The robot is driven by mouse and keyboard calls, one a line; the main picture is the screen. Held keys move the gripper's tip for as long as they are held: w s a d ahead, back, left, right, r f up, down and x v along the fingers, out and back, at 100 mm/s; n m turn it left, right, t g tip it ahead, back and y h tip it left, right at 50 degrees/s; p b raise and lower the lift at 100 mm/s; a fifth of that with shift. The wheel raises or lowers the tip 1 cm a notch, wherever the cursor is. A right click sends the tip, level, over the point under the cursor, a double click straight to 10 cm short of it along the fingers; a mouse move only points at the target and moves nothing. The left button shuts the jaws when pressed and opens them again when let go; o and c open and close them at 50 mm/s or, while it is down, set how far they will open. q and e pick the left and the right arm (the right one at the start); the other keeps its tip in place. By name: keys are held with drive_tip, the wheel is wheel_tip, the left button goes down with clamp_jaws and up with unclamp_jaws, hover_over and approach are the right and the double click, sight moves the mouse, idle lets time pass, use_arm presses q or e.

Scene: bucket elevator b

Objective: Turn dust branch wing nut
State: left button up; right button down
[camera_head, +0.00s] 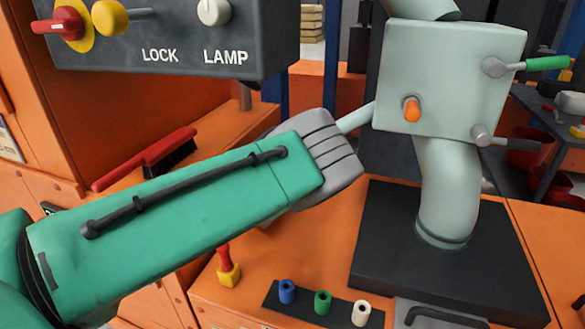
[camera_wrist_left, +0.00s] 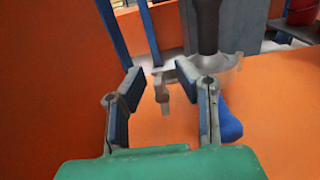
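My left gripper (camera_wrist_left: 160,80) is open in the left wrist view, its two blue-padded fingers apart. A small grey part with a downward tab (camera_wrist_left: 163,88), possibly the wing nut, shows in the gap between the fingertips. I cannot tell whether a finger touches it. It seems to sit beside a pale grey round fitting (camera_wrist_left: 228,68) under a dark pipe (camera_wrist_left: 207,25). In the head view a pale green branch pipe (camera_head: 356,118) runs from the pale green box (camera_head: 448,75) to behind my grey left hand (camera_head: 325,155), which hides its end and my fingertips. My right gripper is out of view.
A grey panel (camera_head: 180,35) with knobs hangs at upper left. A red brush (camera_head: 150,158) lies on the orange surface behind my left forearm. A yellow-red item (camera_head: 228,268) and a rack (camera_head: 270,298) of coloured pieces stand in front. A blue object (camera_wrist_left: 228,122) sits right of my fingers.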

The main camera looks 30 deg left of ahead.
use_arm(q)
drive_tip(key=shift+w+a+f, duration=0.15)
drive_tip(key=shift+a, duration=0.25)
drive_tip(key=shift+d, duration=0.3)
clamp_jaws()
drive_tip(key=shift+d, duration=0.1)
drive_tip(key=shift+a+n, duration=0.25)
drive_tip(key=shift+n, duration=0.35)
drive_tip(key=n, duration=0.3)
drive_tip(key=shift+a, duration=0.3)
drive_tip(key=shift+s+a+f+n, duration=0.1)
drive_tip(key=shift+n, duration=0.6)
drive_tip(key=shift+s+a+f+n, duration=0.1)
drive_tip(key=shift+n, duration=0.6)
